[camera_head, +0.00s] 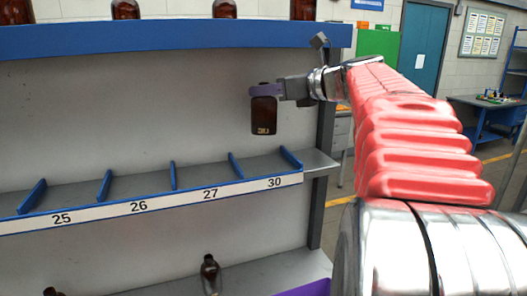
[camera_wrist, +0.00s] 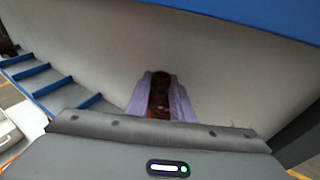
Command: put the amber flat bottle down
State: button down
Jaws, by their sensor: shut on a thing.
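The amber flat bottle (camera_head: 264,115) hangs upright in the air in the head view, above the right end of the numbered shelf (camera_head: 150,206). My gripper (camera_head: 264,90) is shut on it near its top, with a purple finger across the bottle. In the wrist view the bottle (camera_wrist: 159,95) stands between the two purple fingers of my gripper (camera_wrist: 160,100). The bottle's base is clear of the shelf, over the area of labels 27 and 30. The shelf bays are empty.
Blue dividers (camera_head: 235,165) stand up between the bays. A blue-edged upper shelf (camera_head: 170,38) above carries several amber bottles. Another bottle (camera_head: 210,273) stands on the lower shelf, near a purple object (camera_head: 304,289). A dark post (camera_head: 322,150) stands at the right end.

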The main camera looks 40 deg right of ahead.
aim_at(273, 126)
jog(key=shift+f, duration=2.8)
jog(key=shift+f, duration=0.1)
jog(key=shift+f, duration=1.75)
jog(key=c, duration=1.5)
grip_release()
jog(key=shift+f, duration=0.1)
jog(key=shift+c, duration=0.2)
jog(key=v, duration=1.2)
